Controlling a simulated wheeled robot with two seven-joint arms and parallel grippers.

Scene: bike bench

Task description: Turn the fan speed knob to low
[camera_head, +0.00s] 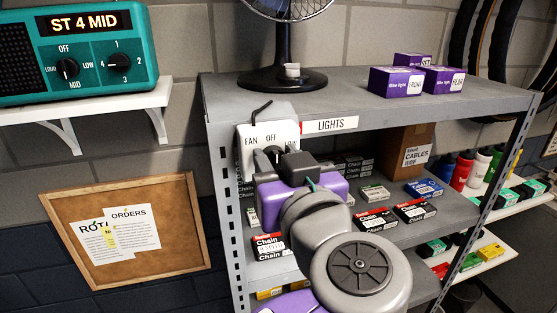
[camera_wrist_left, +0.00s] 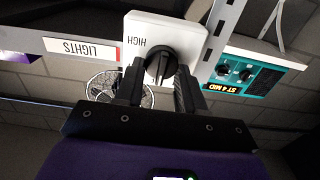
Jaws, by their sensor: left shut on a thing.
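The fan control is a white box (camera_head: 268,133) at the left front corner of the grey shelf. It is marked FAN and OFF, with another word partly hidden by my gripper. My left gripper (camera_head: 273,155) is at the box's face and hides most of the knob. In the left wrist view the black round knob (camera_wrist_left: 160,62) sits on the white plate, which is marked HIGH. My left gripper's fingers (camera_wrist_left: 158,84) are on either side of the knob, shut on it. I cannot tell which setting the knob points to. The fan (camera_head: 284,62) stands on the shelf top.
Purple bike light boxes (camera_head: 397,82) stand on the shelf top to the right. A teal radio (camera_head: 78,52) sits on a white wall shelf (camera_head: 90,112) to the left. A cork board (camera_head: 125,232) hangs below it. Chain boxes (camera_head: 268,246) lie on the lower shelves.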

